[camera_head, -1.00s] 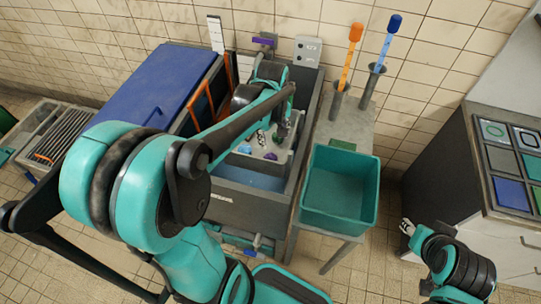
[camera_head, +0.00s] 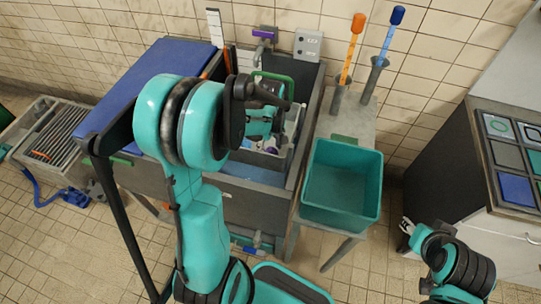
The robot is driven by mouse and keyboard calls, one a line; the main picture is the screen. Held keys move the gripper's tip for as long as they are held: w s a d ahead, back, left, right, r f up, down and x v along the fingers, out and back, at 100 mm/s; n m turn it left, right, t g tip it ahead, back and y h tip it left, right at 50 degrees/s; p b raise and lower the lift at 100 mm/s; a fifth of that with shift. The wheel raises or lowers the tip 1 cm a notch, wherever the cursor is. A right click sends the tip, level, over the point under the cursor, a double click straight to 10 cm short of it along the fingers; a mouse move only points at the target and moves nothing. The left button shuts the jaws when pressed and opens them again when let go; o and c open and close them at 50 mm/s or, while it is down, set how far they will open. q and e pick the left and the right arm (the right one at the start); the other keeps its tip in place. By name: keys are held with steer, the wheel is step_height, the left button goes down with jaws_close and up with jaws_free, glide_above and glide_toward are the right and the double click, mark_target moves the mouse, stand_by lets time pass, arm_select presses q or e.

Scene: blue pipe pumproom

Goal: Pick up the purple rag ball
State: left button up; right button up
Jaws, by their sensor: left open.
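A small purple patch, which looks like the purple rag ball (camera_head: 271,150), shows inside the grey sink (camera_head: 262,188), low among pale items. My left arm reaches over the sink from the left and hides much of its inside. My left gripper (camera_head: 277,137) points down into the sink close to the purple patch. It is open; I cannot tell whether it touches the ball. My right gripper (camera_head: 406,227) hangs at the lower right, far from the sink, beside the cabinet; its fingers are too small to read.
A teal bin (camera_head: 341,212) stands on a stand right of the sink. Orange (camera_head: 351,50) and blue (camera_head: 390,42) handled brushes stand in holders behind it. A blue lid (camera_head: 135,92) lies left of the sink. A cabinet (camera_head: 470,190) is at right. A drain rack (camera_head: 60,140) is at far left.

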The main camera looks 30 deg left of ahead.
arm_select(q)
step_height(320, 180, down, 2)
steer(key=c, duration=0.9)
steer(key=shift+r, duration=0.1)
